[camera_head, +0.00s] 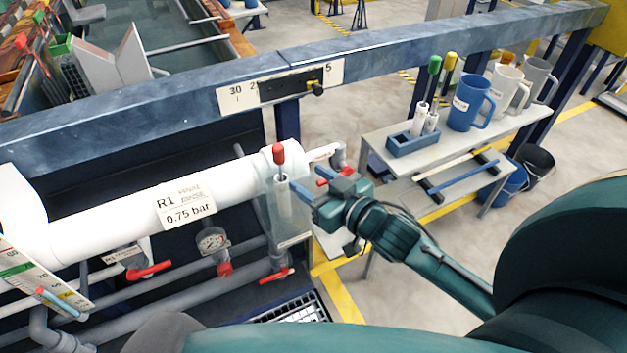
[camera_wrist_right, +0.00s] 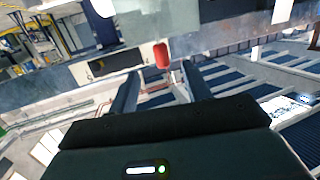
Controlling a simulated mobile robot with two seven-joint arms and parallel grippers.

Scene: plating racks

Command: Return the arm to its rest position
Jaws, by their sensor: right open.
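My right gripper (camera_head: 309,184) is open at the end of the green arm that comes in from the right. Its fingertips are just right of a clear holder (camera_head: 291,222) with a red-capped tube (camera_head: 280,154) upright in it. In the right wrist view the red cap (camera_wrist_right: 161,55) shows between the tips of the two spread fingers (camera_wrist_right: 160,80), and nothing is held. Whether a finger touches the holder cannot be told. My left gripper is not in view.
A white pipe (camera_head: 120,216) labelled R1 and red valve handles (camera_head: 150,270) lie left of the gripper. A blue rail (camera_head: 400,50) with a scale plate runs behind. A side bench (camera_head: 400,165) holds a blue tube rack (camera_head: 412,142) and several jugs. The floor between shows bare.

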